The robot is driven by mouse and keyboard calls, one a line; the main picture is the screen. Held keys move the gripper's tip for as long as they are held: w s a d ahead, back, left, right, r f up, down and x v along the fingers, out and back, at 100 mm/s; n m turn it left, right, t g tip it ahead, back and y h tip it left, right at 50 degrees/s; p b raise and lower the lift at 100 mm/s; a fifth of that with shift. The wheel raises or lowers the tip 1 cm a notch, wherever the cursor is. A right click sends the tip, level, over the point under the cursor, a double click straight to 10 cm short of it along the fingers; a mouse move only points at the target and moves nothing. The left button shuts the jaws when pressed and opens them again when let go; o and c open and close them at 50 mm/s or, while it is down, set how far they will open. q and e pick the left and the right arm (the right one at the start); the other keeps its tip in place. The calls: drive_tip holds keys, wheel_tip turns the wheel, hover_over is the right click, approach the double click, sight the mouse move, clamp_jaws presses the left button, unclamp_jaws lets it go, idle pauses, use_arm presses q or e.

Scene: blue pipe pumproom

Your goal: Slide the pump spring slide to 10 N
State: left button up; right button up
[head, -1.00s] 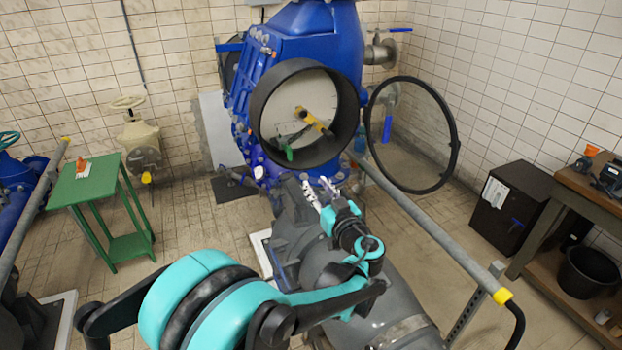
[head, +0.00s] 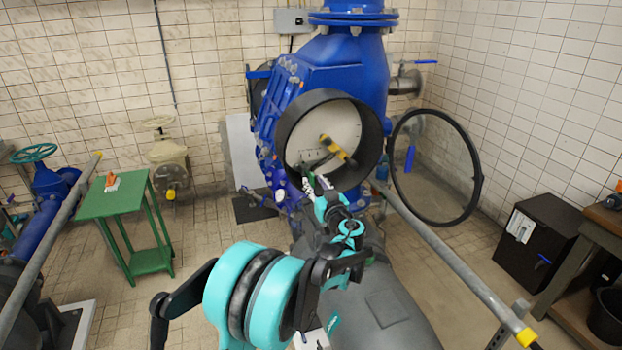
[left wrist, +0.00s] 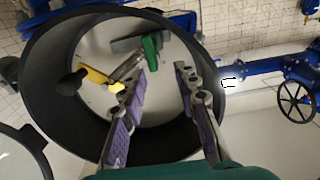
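The blue pump (head: 345,75) has a round black-rimmed opening (head: 278,140) with a pale dial face (head: 318,117) inside. A yellow handle (head: 338,149) with dark ends sits on the face; it also shows in the left wrist view (left wrist: 93,74). A green-tipped grey piece (left wrist: 151,46) lies beyond my fingers in the left wrist view. Which part is the spring slide I cannot tell, and no 10 N mark is readable. My left gripper (head: 317,184) is at the opening's lower edge. Its purple-padded fingers (left wrist: 155,82) are apart with nothing between them. My right gripper is not in view.
A round glass cover (head: 478,190) stands swung open right of the opening. A grey rail (head: 450,262) with a yellow end runs along the right. A grey pipe (head: 390,305) lies below my arm. A green table (head: 112,200) stands at left, with clear floor beside it.

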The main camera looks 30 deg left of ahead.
sight(310, 176)
use_arm(q)
drive_tip(key=x, duration=0.5)
drive_tip(key=shift+f, duration=0.15)
drive_tip(key=shift+a, duration=0.1)
